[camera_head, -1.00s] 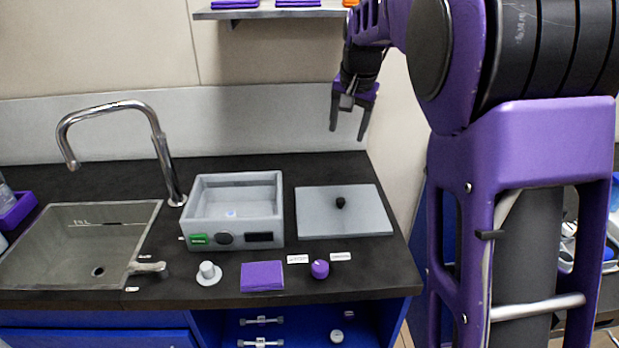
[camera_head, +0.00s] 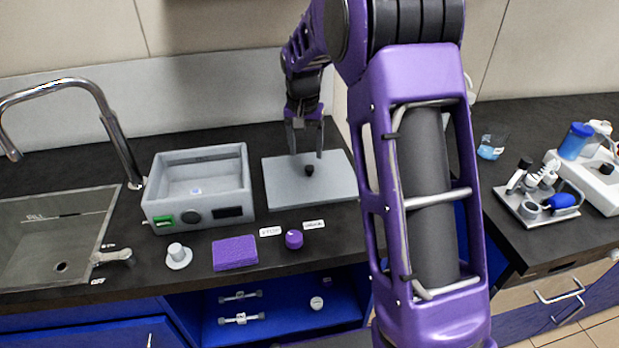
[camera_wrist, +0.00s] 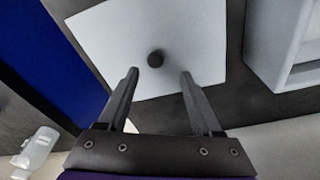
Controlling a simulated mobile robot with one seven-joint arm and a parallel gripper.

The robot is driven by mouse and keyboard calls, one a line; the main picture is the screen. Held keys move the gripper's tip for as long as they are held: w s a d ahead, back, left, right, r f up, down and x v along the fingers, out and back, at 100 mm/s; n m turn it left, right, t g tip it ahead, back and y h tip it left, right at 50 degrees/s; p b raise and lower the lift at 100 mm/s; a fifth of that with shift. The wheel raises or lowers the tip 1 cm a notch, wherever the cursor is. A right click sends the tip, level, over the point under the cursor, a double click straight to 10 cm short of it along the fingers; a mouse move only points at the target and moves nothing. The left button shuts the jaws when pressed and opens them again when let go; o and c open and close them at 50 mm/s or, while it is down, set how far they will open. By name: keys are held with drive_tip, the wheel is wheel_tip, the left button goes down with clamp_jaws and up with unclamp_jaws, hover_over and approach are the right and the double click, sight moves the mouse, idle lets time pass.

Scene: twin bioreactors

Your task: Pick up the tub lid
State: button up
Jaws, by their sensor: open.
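The tub lid (camera_head: 328,188) is a flat grey plate with a small black knob (camera_head: 309,170). It lies on the dark counter just right of the grey tub (camera_head: 158,207). The lid also shows in the wrist view (camera_wrist: 193,38), with its knob (camera_wrist: 155,58) beyond and between my fingertips. My gripper (camera_head: 305,154) is open and empty, over the lid's back part in the head view. In the wrist view my gripper (camera_wrist: 158,75) has its fingers apart, with the knob not held. The height gap between fingertips and knob is hard to judge.
In front of the tub are a purple sponge (camera_head: 235,253), a white knobbed piece (camera_head: 178,256) and a purple knob (camera_head: 294,239). A sink (camera_head: 60,235) with a tall faucet (camera_head: 105,115) is at left. A second counter at right holds a small tray (camera_head: 535,210) of tools.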

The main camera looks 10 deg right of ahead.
sight(309, 167)
drive_tip(key=f, duration=0.3)
drive_tip(key=d+f, duration=0.1)
drive_tip(key=f, duration=0.1)
drive_tip(key=shift+w+f+b, duration=0.2)
drive_tip(key=shift+f+b, duration=0.15)
drive_tip(key=shift+r, duration=0.1)
clamp_jaws()
